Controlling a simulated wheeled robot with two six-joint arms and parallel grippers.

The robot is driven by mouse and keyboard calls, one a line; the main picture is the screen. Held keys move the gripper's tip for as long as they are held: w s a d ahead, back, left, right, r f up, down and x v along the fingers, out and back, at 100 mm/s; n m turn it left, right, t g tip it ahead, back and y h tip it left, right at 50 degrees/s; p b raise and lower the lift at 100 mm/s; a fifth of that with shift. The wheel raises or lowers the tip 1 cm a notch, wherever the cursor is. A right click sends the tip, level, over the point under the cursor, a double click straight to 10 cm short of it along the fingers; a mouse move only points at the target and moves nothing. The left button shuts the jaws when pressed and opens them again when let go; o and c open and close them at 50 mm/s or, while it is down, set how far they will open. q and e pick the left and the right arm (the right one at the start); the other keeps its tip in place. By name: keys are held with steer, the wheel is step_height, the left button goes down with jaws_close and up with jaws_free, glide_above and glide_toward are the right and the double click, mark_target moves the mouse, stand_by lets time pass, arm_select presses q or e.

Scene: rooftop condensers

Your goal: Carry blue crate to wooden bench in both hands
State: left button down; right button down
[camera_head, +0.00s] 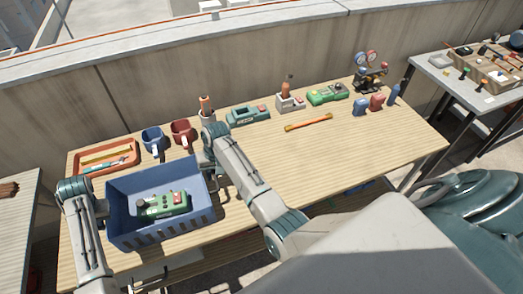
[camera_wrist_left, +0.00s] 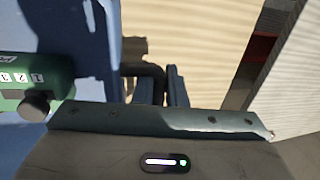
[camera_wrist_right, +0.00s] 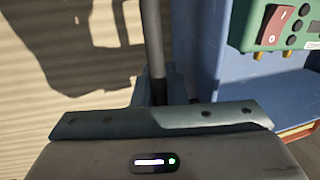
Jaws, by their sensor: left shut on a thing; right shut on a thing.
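The blue crate (camera_head: 118,231) is over the left end of the wooden bench (camera_head: 270,190), near its front edge. A green device with a red switch (camera_head: 163,204) lies inside it. I cannot tell whether the crate touches the bench top. The fingertips are mostly hidden in the head view.
Green devices (camera_head: 327,94) and a gauge set (camera_head: 370,72) line the back. The bench right of my right arm is mostly clear, with an orange-handled tool (camera_head: 308,122).

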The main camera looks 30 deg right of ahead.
arm_select(q)
steer(key=c, duration=1.5)
jaws_free()
steer(key=shift+f, duration=0.1)
arm_select(e)
steer(key=c, duration=1.5)
jaws_free()
steer(key=shift+f, duration=0.1)
